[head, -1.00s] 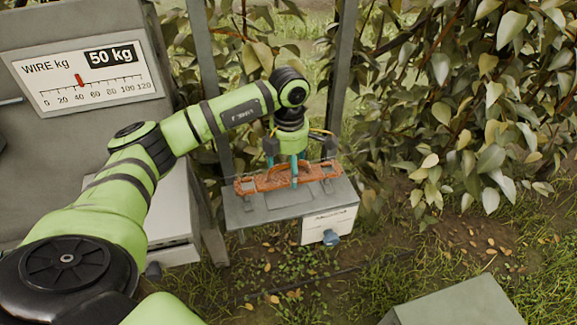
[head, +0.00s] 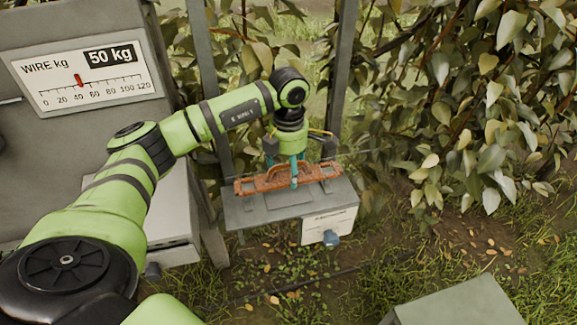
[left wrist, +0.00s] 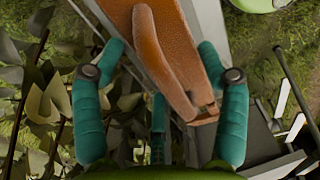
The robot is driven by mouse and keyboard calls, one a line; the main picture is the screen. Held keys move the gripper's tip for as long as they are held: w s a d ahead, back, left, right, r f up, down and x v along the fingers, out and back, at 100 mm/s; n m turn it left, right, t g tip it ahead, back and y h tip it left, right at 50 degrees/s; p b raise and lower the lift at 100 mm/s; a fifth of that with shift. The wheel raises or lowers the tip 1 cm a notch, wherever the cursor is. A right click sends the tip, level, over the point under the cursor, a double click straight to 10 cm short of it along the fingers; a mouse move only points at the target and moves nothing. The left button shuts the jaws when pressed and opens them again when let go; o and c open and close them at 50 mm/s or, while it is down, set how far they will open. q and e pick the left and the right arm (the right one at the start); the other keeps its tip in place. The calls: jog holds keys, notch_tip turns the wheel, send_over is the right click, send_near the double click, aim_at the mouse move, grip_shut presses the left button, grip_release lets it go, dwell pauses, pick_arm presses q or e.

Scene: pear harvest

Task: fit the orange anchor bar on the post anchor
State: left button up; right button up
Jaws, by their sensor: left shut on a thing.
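The orange anchor bar (head: 266,183) is a long, worn piece with a raised handle. It lies crosswise just above or on the grey box top by the posts; I cannot tell whether it touches. My left gripper (head: 294,178) reaches down from above with teal fingers, shut on the bar near its middle. In the left wrist view the bar (left wrist: 168,55) runs between the teal fingers. The post anchor cannot be told apart clearly; the bar and fingers may hide it. My right gripper is not in view.
A grey box (head: 253,213) with a white label and blue knob sits under the bar. Grey posts (head: 343,70) stand behind it, with leafy branches (head: 490,90) to the right. A WIRE kg panel (head: 85,75) reads 50 kg. Another grey box (head: 455,305) is at lower right.

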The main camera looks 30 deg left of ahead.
pick_arm(q)
jog(key=shift+f, duration=0.2)
jog(key=shift+f+b, duration=0.8)
jog(key=shift+f, duration=0.05)
jog(key=shift+f+b, duration=0.95)
jog(key=shift+f, duration=0.25)
dwell(1.5)
jog(key=o, duration=1.2)
jog(key=shift+o, duration=0.2)
